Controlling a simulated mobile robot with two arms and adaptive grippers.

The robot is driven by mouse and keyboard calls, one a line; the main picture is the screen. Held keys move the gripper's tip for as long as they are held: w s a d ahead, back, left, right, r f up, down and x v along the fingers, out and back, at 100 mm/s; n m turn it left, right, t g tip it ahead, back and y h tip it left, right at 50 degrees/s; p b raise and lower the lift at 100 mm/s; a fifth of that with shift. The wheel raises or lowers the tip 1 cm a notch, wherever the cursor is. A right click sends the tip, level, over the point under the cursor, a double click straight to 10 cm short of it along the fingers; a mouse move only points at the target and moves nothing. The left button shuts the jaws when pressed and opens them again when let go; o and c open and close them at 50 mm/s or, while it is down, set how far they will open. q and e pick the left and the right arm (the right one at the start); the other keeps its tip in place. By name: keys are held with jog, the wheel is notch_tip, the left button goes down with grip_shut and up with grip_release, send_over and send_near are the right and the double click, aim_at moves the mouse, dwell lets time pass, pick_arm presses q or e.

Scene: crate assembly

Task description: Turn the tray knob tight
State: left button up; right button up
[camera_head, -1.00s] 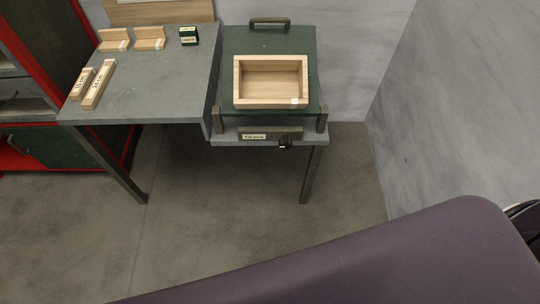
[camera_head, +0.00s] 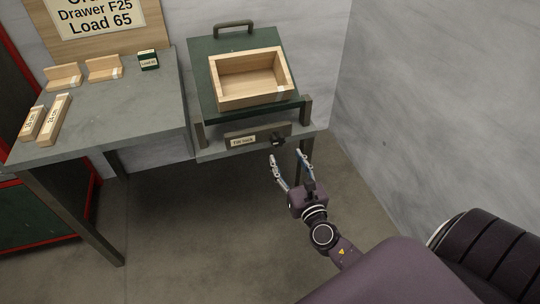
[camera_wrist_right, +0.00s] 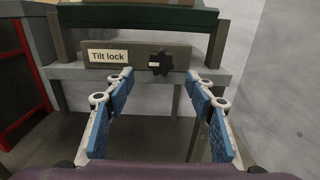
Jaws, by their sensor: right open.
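The black lobed knob (camera_head: 278,140) sits on the front panel (camera_head: 258,136) labelled "Tilt lock", under the dark green tray (camera_head: 205,84). In the right wrist view the knob (camera_wrist_right: 161,62) shows a small pale mark and lies ahead, between the fingers in the picture. My right gripper (camera_head: 287,157) is open and empty, just in front of and below the knob, apart from it. Its blue-padded fingers (camera_wrist_right: 160,82) are spread to either side. A wooden open box (camera_head: 252,99) sits on the tray. My left gripper is not in view.
A grey table (camera_head: 120,113) on the left holds wooden pieces (camera_head: 104,68) and a small green box (camera_head: 148,60). A wall (camera_head: 430,110) stands close on the right. A table leg (camera_head: 305,150) is near the right gripper.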

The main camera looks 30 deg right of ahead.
aim_at(279, 143)
jog(key=x, duration=0.8)
jog(key=shift+s, duration=0.1)
jog(key=c, duration=1.1)
jog(key=shift+c, duration=0.2)
